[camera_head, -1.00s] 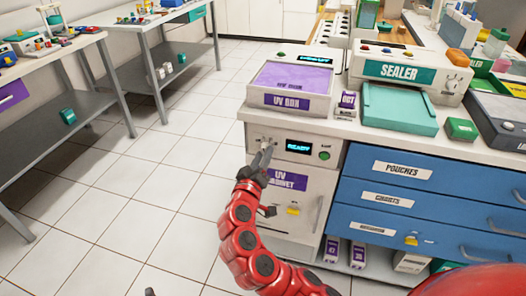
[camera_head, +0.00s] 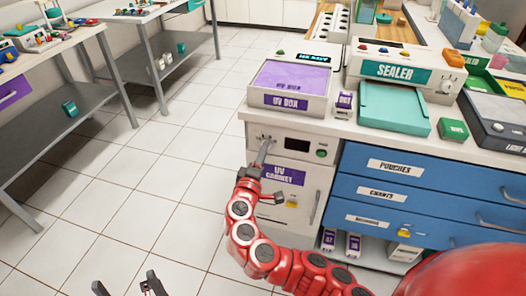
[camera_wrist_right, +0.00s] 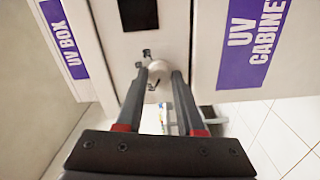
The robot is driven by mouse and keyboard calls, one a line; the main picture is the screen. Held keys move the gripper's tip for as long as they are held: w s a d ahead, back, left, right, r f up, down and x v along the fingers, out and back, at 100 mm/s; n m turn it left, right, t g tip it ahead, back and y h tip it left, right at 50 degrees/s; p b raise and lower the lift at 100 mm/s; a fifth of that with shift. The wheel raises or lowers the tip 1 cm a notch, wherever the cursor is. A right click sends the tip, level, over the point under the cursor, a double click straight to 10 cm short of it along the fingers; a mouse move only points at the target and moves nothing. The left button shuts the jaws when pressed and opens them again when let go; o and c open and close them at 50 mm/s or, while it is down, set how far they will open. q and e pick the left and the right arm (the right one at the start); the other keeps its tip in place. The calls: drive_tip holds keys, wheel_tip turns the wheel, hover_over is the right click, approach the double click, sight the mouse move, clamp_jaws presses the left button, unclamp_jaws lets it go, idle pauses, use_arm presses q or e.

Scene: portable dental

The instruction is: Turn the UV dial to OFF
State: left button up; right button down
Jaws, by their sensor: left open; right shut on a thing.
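The UV cabinet (camera_head: 318,185) stands under the left end of the counter, with a purple label. Its front panel has a dark display (camera_head: 291,146), a green button (camera_head: 321,153) and a small pale dial (camera_wrist_right: 158,70). My right gripper (camera_head: 264,147) reaches up to the dial and is shut on it. In the right wrist view its two dark fingers (camera_wrist_right: 158,76) lie on either side of the dial, which they partly hide. My left gripper (camera_head: 126,284) is open and empty at the bottom left, over the floor, away from the cabinet.
A UV box (camera_head: 290,80) with a purple lid sits on the counter above the panel. A sealer (camera_head: 405,72) and blue drawers (camera_head: 400,190) are to the right. A grey shelf table (camera_head: 60,100) stands at the left. The tiled floor between is clear.

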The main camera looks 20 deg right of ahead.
idle(0.5)
drive_tip(key=c, duration=0.5)
unclamp_jaws()
drive_tip(key=p+v, duration=0.1)
drive_tip(key=v, duration=1.6)
drive_tip(key=shift+s+a, duration=0.15)
